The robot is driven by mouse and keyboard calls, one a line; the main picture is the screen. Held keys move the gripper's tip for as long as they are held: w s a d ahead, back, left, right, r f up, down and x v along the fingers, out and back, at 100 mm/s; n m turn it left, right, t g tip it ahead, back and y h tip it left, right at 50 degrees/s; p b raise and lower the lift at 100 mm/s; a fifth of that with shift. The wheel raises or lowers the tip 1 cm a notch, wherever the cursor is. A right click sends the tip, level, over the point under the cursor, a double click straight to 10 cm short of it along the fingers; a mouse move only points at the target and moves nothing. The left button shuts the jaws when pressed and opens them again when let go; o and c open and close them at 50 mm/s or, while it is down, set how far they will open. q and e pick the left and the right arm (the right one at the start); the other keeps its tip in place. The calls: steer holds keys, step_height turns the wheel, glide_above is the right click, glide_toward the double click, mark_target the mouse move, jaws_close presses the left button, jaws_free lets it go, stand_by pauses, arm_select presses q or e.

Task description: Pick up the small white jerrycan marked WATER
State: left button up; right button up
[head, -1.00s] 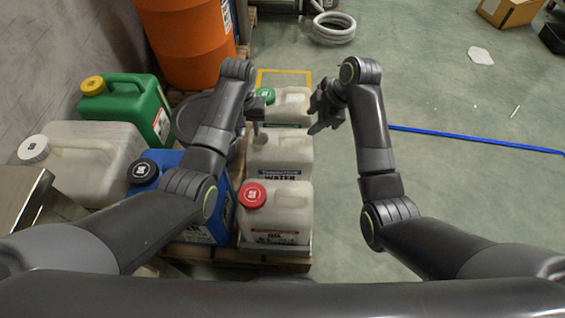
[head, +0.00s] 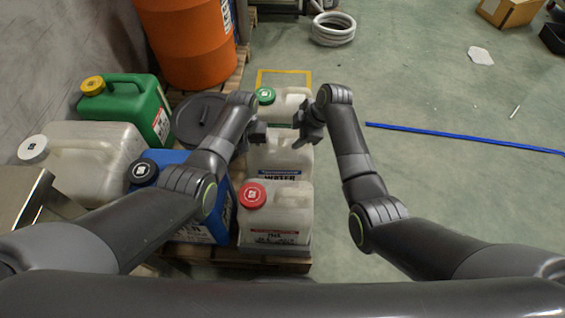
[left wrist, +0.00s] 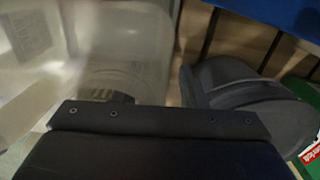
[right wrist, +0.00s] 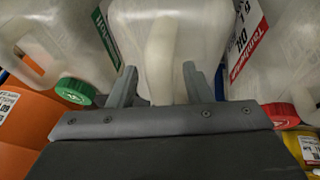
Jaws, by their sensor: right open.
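The white jerrycan marked WATER (head: 282,160) stands in the middle of a row of three white jerrycans. Its blue-edged label faces my body, and my grippers hide part of its top. In the right wrist view its pale handle (right wrist: 162,45) runs between the spread fingers of my right gripper (right wrist: 158,72). That gripper (head: 299,130) is open at the can's upper right; I cannot tell whether it touches. My left gripper (head: 258,132) is at the can's upper left. In the left wrist view, translucent plastic (left wrist: 120,40) is close by, but the jaw opening is unclear.
A red-capped jerrycan (head: 280,215) stands nearer, a green-capped one (head: 290,103) farther. Blue (head: 195,230), green (head: 125,105) and large white (head: 85,165) canisters crowd the left, with a dark lidded container (head: 195,118) and orange drum (head: 188,40). Floor at right is mostly clear.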

arm_select(q)
steer(key=shift+c, duration=0.2)
arm_select(e)
steer(key=shift+c, duration=0.4)
arm_select(q)
steer(key=c, duration=0.7)
arm_select(e)
steer(key=c, duration=0.7)
arm_select(q)
jaws_close()
arm_select(e)
jaws_close()
arm_select(q)
steer(key=shift+r, duration=0.15)
arm_select(e)
steer(key=shift+r, duration=0.15)
